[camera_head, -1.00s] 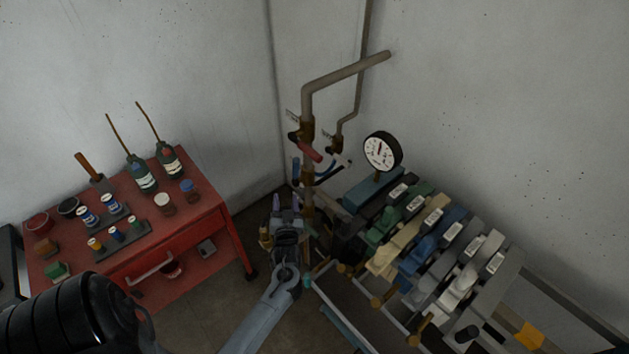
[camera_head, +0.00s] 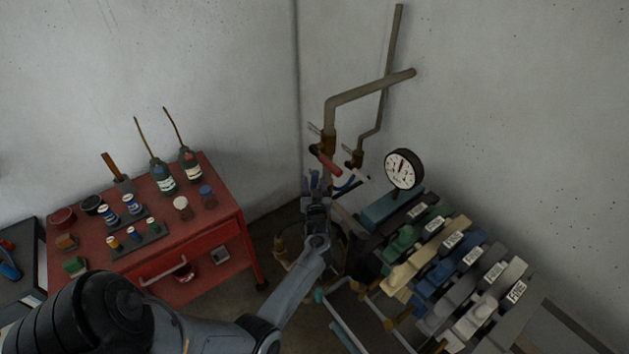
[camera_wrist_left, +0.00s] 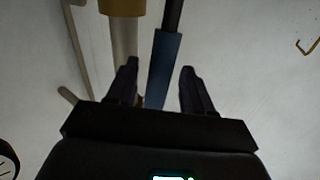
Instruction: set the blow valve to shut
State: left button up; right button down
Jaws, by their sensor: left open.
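Several lever valves sit on the pipes in the corner; I cannot read their tags to tell which is the blow valve. A lever with a red sleeve (camera_head: 326,163) points down to the right from the thick pipe. A blue-sleeved lever (camera_wrist_left: 164,68) hangs in front of a pale pipe in the left wrist view, between the lines of my fingers. My left gripper (camera_head: 317,181) is open at the valves, below the red lever; in the left wrist view its fingers (camera_wrist_left: 160,88) stand apart on either side of the blue sleeve. Contact cannot be told. My right gripper is not in view.
A round gauge (camera_head: 404,169) stands right of the valves. A row of coloured levers with labels (camera_head: 453,239) fills the right bench. A red cart (camera_head: 205,238) with bottles and small pots stands left. Walls close in behind the pipes.

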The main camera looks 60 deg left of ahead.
pick_arm(q)
jog(key=shift+x, duration=0.75)
grip_shut()
